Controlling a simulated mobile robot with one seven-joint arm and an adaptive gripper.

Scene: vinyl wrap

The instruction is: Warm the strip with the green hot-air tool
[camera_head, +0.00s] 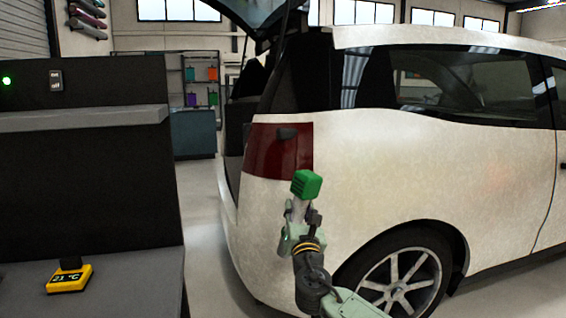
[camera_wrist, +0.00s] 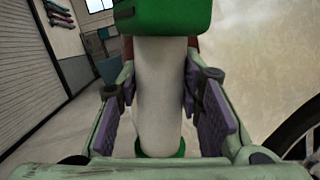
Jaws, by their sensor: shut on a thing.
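My gripper (camera_head: 300,210) is shut on the green hot-air tool (camera_head: 306,183), which has a green head and a pale grey barrel. In the wrist view the barrel of the hot-air tool (camera_wrist: 160,95) stands between the two purple finger pads. The tool is in front of the white car's rear corner (camera_head: 350,170), just below and right of the dark red tail light (camera_head: 265,152). I cannot tell how far the tool is from the car's surface. No separate strip can be made out on the car; a small dark piece (camera_head: 287,134) shows at the tail light.
A dark workbench (camera_head: 130,285) stands at the left, with a yellow device (camera_head: 70,279) reading about 21 °C on it. An on/off switch (camera_head: 56,80) and a green light (camera_head: 7,82) are on its back panel. Open floor lies between bench and car. The rear wheel (camera_head: 400,280) is at lower right.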

